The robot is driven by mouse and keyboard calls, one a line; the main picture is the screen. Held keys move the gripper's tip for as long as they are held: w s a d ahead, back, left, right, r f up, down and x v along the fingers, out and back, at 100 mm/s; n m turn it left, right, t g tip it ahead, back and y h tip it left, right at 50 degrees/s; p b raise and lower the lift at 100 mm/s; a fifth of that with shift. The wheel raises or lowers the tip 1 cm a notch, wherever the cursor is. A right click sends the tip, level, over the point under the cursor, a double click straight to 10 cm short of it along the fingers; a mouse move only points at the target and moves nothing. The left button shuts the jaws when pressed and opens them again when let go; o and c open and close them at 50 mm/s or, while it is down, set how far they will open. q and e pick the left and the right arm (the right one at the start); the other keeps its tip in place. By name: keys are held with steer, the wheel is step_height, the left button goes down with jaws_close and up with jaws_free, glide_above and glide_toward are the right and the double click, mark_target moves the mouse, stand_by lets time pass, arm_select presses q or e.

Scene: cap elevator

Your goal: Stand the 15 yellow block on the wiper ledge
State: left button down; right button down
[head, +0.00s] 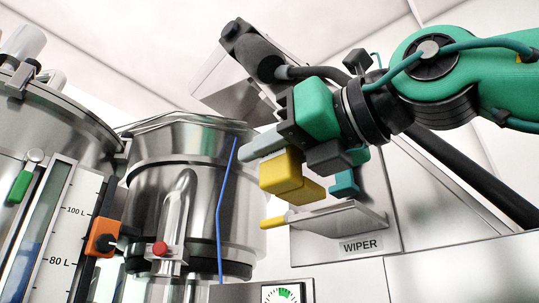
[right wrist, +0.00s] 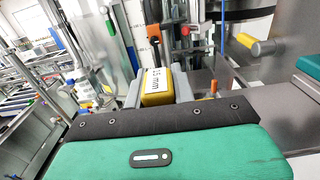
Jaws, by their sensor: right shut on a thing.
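My right gripper (head: 268,146) is shut on the yellow block (head: 281,172), which hangs below the grey fingers. In the right wrist view the block (right wrist: 157,87) sits between the two fingers, with a white "15 mm" label facing the camera. A second yellow face (head: 311,191) shows behind and below it in the head view; I cannot tell whether it is the same block. The wiper ledge (head: 345,221) is a thin metal shelf above the "WIPER" label. The block is above the ledge's left part, and appears apart from it. My left gripper is not in view.
A teal block (head: 345,184) is at the back of the ledge. A yellow-tipped handle (head: 272,223) sticks out left of the ledge. A steel vessel (head: 180,190) with a blue tube (head: 219,210) stands close on the left. A gauge (head: 283,294) is below.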

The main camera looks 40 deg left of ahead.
mark_target(314, 182)
stand_by(0.8)
steer(key=shift+w+d+p, duration=0.2)
steer(key=shift+w+p, duration=0.4)
steer(key=shift+w, duration=1.9)
steer(key=shift+w+d+p, duration=0.2)
steer(key=shift+w+p, duration=0.3)
steer(key=shift+w, duration=0.65)
steer(key=shift+w+d+p, duration=0.15)
steer(key=shift+w+p, duration=0.35)
steer(key=shift+w, duration=0.65)
steer(key=shift+s+f, duration=0.1)
steer(key=shift+f, duration=0.05)
